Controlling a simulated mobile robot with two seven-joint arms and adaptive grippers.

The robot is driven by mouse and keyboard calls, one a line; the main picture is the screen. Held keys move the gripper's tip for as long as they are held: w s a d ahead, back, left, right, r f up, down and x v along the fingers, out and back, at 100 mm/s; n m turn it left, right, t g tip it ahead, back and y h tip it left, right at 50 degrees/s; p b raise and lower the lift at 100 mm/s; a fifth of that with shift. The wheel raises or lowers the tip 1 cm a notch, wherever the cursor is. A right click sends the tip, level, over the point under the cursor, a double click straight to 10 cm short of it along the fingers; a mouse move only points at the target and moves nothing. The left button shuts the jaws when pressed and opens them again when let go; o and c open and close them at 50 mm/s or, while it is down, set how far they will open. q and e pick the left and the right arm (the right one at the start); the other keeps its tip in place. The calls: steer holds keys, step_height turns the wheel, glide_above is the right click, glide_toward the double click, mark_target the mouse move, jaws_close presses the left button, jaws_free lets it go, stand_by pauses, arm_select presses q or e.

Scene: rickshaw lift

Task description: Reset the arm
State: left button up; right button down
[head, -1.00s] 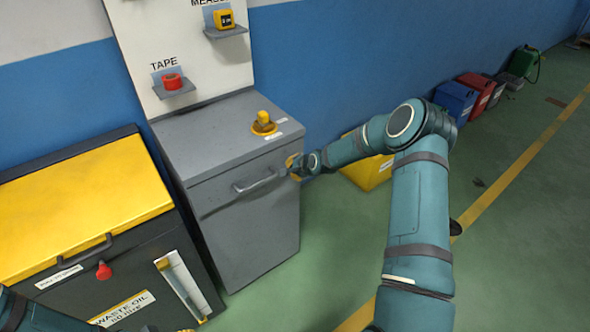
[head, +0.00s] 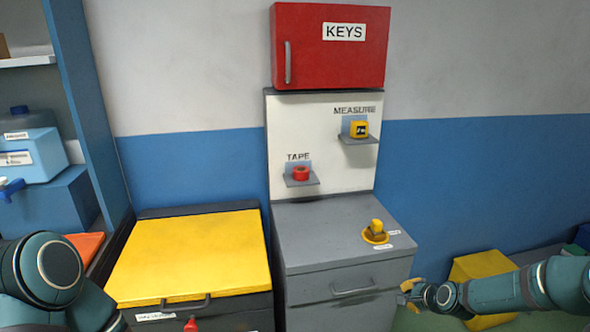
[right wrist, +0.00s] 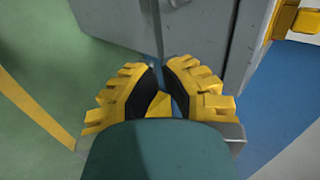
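My right arm comes in from the right in the head view. Its gripper (head: 408,296) is just off the lower right side of the grey cabinet (head: 345,250), and I see no contact. In the right wrist view the yellow, black-padded fingers (right wrist: 161,75) stand apart with a narrow gap, and nothing is clearly held. Yellow and blue show through the gap. My left arm's upper links show at the lower left of the head view; its gripper is out of frame.
A yellow-lidded bin (head: 190,255) stands left of the cabinet. A yellow knob piece (head: 375,232) sits on the cabinet top. Red tape (head: 300,173) and a yellow measure (head: 358,129) rest on small shelves below a red key box (head: 330,48). A yellow box (head: 480,266) stands behind my right forearm.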

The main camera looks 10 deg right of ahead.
steer(key=s+a+f+n+g+y, duration=0.1)
steer(key=s+a+f+n+g, duration=0.2)
steer(key=a, duration=0.7)
steer(key=s+a+f+n+y, duration=0.2)
steer(key=s+a+f+n, duration=0.3)
steer(key=a, duration=0.4)
steer(key=s+a+f+n+g, duration=0.1)
steer(key=s+a+n+g, duration=0.1)
steer(key=s+a, duration=0.3)
steer(key=s+a+f+n+g, duration=0.1)
steer(key=s+a+n, duration=0.3)
steer(key=s, duration=0.8)
steer(key=shift+a+f+n+g, duration=0.4)
steer(key=shift+a+g, duration=0.05)
steer(key=shift+g, duration=0.35)
